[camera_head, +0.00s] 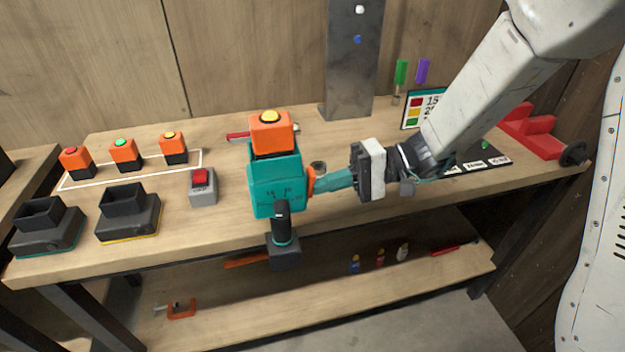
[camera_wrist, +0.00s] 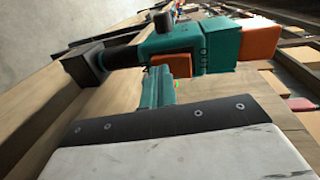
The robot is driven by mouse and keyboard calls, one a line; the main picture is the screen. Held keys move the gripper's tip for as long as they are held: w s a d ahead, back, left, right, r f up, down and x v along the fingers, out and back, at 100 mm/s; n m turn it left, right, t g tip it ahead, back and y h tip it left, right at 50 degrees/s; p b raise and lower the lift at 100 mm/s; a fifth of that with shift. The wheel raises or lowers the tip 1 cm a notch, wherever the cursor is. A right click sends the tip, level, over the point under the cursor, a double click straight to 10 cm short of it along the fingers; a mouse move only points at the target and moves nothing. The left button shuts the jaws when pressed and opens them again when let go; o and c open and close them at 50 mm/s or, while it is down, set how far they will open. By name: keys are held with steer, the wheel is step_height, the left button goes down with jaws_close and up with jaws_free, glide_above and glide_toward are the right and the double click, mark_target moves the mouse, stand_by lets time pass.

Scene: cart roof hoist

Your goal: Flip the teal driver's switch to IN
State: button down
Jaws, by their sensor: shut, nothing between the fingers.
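In the wrist view the driver (camera_wrist: 185,45) lies sideways across the top. An orange piece (camera_head: 311,182), which looks like the switch, sticks out of its right side; it also shows in the wrist view (camera_wrist: 172,63). My gripper (camera_head: 320,184) is shut and empty, its teal fingers at this piece. I cannot tell contact or the switch's position.
Two black chargers (camera_head: 128,213) and a grey box with a red button (camera_head: 202,186) stand left of the driver. Several orange batteries (camera_head: 123,150) stand behind them. A grey post (camera_head: 350,60) rises at the back. A red stand (camera_head: 532,132) is at the right.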

steer(key=shift+d, duration=0.1)
steer(key=v, duration=0.7)
stand_by(0.5)
